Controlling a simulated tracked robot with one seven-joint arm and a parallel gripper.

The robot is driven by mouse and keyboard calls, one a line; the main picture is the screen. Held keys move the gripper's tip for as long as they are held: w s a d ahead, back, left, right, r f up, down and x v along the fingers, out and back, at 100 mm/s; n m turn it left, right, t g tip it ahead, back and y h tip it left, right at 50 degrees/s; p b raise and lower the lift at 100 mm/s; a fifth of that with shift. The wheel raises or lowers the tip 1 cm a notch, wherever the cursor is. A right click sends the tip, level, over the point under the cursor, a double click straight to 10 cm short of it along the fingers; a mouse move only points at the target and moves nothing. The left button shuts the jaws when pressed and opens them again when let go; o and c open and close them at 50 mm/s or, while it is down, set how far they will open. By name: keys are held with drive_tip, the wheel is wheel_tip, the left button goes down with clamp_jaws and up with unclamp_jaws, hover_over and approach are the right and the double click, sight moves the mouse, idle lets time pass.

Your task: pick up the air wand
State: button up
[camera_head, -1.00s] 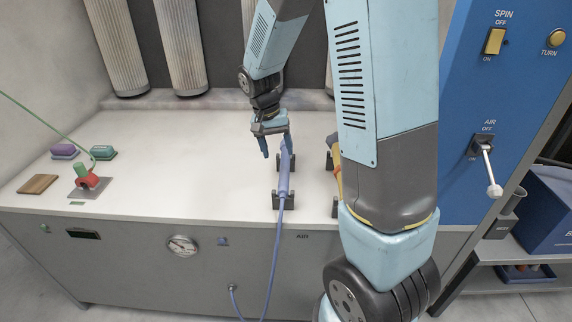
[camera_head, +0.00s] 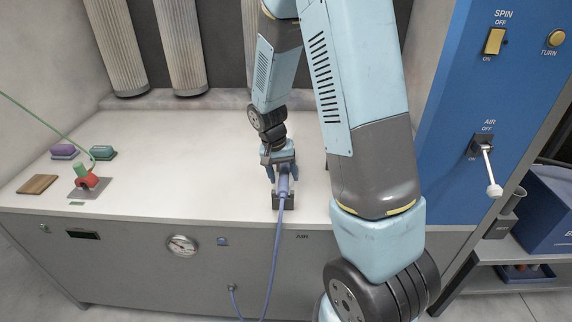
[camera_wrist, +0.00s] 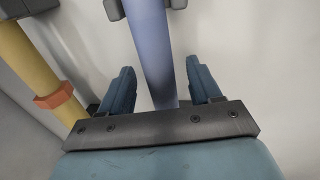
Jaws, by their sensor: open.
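The air wand (camera_head: 284,188) is a blue-violet tube lying in a dark holder (camera_head: 277,203) near the bench's front edge, with a blue hose running from its near end down the front. My gripper (camera_head: 279,178) is over the wand and hides much of it. In the wrist view the wand (camera_wrist: 149,40) runs between the two open fingers (camera_wrist: 158,72), with a visible gap on each side. Dark holder pieces flank it at the top of that view.
A yellow tool (camera_wrist: 28,70) with an orange band lies left of the wand in the wrist view. The bench (camera_head: 190,160) is clear to the left, up to a red fixture (camera_head: 87,179) and small blocks. A blue panel (camera_head: 470,90) with an AIR lever (camera_head: 487,165) stands right.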

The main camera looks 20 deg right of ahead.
drive_tip(key=shift+c, duration=0.2)
clamp_jaws()
idle(0.3)
drive_tip(key=shift+r, duration=0.55)
wheel_tip(320, 180, up, 2)
drive_tip(key=shift+r, duration=0.2)
drive_tip(key=s+d+r, duration=0.3)
drive_tip(key=s+r, duration=1)
drive_tip(key=r, duration=0.1)
drive_tip(key=shift+s+d+r, duration=0.25)
drive_tip(key=shift+s, duration=0.05)
